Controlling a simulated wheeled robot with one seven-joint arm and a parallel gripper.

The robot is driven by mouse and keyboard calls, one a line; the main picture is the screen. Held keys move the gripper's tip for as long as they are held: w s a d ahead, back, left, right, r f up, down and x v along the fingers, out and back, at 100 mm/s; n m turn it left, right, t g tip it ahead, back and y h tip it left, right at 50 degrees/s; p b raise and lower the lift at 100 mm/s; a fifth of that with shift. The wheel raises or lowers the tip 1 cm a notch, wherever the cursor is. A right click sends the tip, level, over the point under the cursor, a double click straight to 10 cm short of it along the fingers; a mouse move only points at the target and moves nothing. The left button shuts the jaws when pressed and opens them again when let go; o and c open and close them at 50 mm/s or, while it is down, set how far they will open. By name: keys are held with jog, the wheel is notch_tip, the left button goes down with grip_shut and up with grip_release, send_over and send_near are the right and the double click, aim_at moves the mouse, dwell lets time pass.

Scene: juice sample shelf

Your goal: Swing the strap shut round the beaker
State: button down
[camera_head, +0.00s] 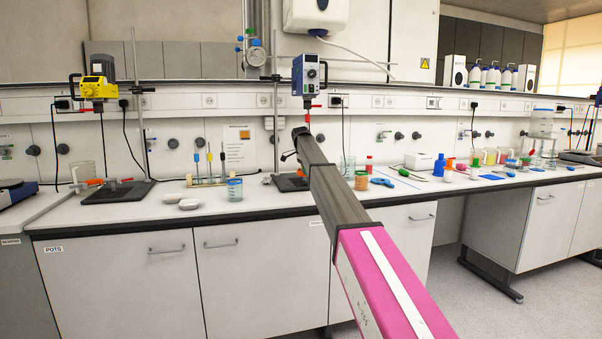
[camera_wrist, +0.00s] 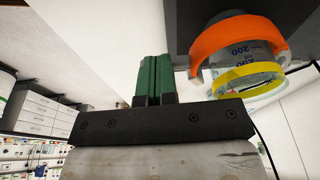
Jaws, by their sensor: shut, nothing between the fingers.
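In the wrist view my gripper (camera_wrist: 154,64) has its green fingers shut together, with nothing between them. To their right is a clear beaker (camera_wrist: 243,50) with volume marks, seen at a steep angle. I cannot tell whether the strap meets all the way round. A yellow ring (camera_wrist: 248,69) also shows round the beaker. In the head view my arm hides the beaker, and a bit of orange (camera_head: 300,174) shows beside it.
A blue stirrer (camera_head: 311,74) hangs on a stand above my arm's end. A yellow stirrer (camera_head: 98,80) with its own stand is at the left. A jar (camera_head: 235,190) and white items (camera_head: 188,203) lie on the bench; bottles and glassware crowd its right side.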

jog(key=w+d+n, duration=0.1)
jog(key=d+n, duration=0.1)
jog(key=n, duration=0.1)
jog(key=w+d+n, duration=0.1)
jog(key=d+n, duration=0.1)
jog(key=shift+w+t, duration=0.3)
jog(key=shift+t, duration=0.1)
jog(key=shift+w+d, duration=0.45)
jog(key=shift+w, duration=0.15)
